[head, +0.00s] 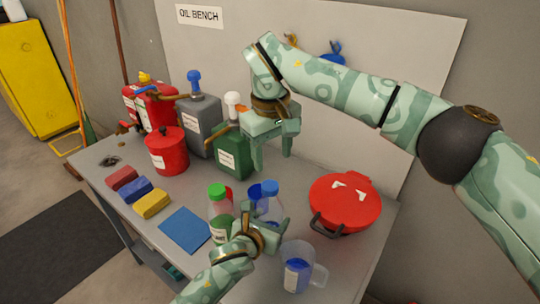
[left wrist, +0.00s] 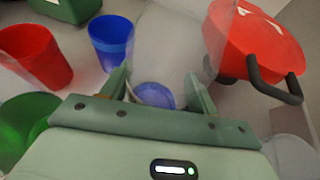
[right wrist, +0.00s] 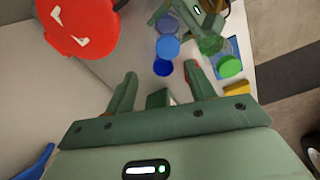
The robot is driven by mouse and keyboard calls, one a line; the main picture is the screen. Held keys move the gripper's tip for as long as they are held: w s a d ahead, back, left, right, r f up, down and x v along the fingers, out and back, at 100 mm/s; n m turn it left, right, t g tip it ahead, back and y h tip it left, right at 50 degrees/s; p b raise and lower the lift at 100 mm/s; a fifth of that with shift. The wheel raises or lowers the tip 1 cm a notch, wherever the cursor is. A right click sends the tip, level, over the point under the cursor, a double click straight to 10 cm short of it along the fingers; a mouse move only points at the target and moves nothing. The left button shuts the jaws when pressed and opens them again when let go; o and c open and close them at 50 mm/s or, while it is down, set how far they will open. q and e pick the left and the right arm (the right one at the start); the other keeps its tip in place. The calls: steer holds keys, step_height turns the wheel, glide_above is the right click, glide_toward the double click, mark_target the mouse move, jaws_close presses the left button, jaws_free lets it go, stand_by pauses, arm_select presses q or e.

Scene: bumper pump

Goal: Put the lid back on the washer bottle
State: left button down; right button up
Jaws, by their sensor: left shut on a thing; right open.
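The clear washer bottle (head: 268,208) stands upright with blue liquid low inside. A blue lid (head: 270,187) shows at its top; I cannot tell how firmly it sits. In the right wrist view the lid (right wrist: 167,47) shows from above. My left gripper (head: 272,236) is shut on the bottle's lower part; in the left wrist view the fingers (left wrist: 165,95) flank the blue liquid, and the bottle's top is out of frame. My right gripper (head: 272,162) is open and empty, above and behind the bottle; in its own view the fingers (right wrist: 160,85) are spread.
A green-capped bottle (head: 217,205) stands left of the washer bottle. Blue (left wrist: 112,42) and red (left wrist: 35,58) cups stand close behind. A clear jug (head: 296,270) is in front; a red round container (head: 345,203) stands right. Cans and a red pot (head: 168,155) are further left.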

steer(key=n, duration=0.6)
steer(key=shift+r, duration=0.3)
steer(key=n, duration=0.3)
steer(key=shift+r+n, duration=0.1)
steer(key=shift+n, duration=0.2)
steer(key=n, duration=0.6)
steer(key=shift+r, duration=0.1)
steer(key=n, duration=0.6)
steer(key=shift+r, duration=0.1)
steer(key=n, duration=0.6)
steer(key=shift+s+n, duration=0.1)
steer(key=shift+n, duration=0.3)
steer(key=n, duration=1.2)
steer(key=shift+s+a+f+g, duration=0.1)
steer(key=shift+s+f+g, duration=0.1)
steer(key=shift+g, duration=0.1)
steer(key=n, duration=0.6)
steer(key=shift+a, duration=0.1)
steer(key=n, duration=0.7)
